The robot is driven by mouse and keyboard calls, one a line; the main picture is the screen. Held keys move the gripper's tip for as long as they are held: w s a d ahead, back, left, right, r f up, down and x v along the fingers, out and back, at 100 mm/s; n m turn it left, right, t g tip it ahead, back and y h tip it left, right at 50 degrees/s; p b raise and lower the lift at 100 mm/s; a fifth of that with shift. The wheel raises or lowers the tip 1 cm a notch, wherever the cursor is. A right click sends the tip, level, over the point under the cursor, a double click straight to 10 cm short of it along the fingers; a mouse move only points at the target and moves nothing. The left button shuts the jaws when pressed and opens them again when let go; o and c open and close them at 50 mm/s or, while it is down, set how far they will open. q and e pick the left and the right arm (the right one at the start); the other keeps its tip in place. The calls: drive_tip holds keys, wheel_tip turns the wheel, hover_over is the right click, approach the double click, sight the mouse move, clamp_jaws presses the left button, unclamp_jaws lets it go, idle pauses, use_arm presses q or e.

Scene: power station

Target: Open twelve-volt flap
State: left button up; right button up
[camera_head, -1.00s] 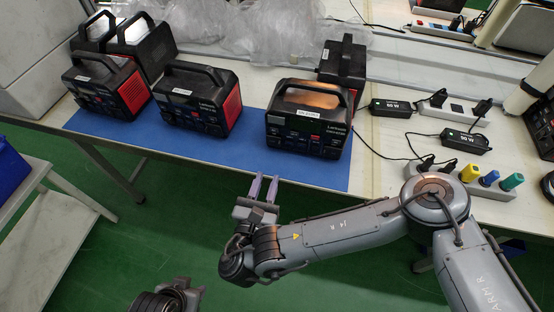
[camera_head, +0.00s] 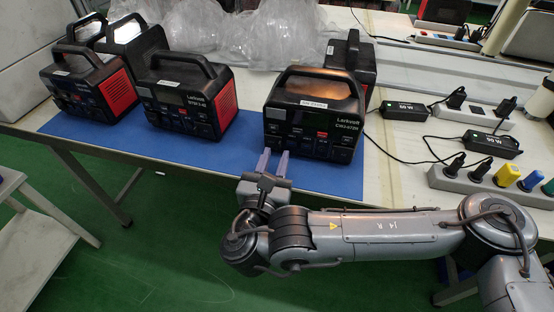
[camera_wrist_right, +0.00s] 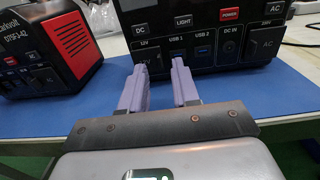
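The black power station (camera_head: 313,118) with a top handle stands on the blue mat (camera_head: 335,180), its front facing me. In the right wrist view its front panel (camera_wrist_right: 212,60) shows DC, LIGHT, POWER and AC buttons. The dark twelve-volt flap (camera_wrist_right: 153,60) sits under the 12V label at the panel's left and looks closed; the fingers partly hide it. My right gripper (camera_head: 274,160) is open and empty just in front of the panel's lower left. Its two purple fingers (camera_wrist_right: 159,72) are apart, one on either side of the flap in this view; contact cannot be told. My left gripper is not in view.
Two more power stations with red sides (camera_head: 90,85) (camera_head: 188,98) stand to the left on the mat. Another black unit (camera_head: 352,62) stands behind. Adapters (camera_head: 404,110), cables and a power strip (camera_head: 490,185) lie at the right. Clear plastic bags (camera_head: 245,40) lie at the back.

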sight(272, 143)
drive_tip(key=shift+b+x, duration=0.35)
drive_tip(key=shift+x, duration=0.9)
drive_tip(key=shift+c, duration=0.4)
clamp_jaws()
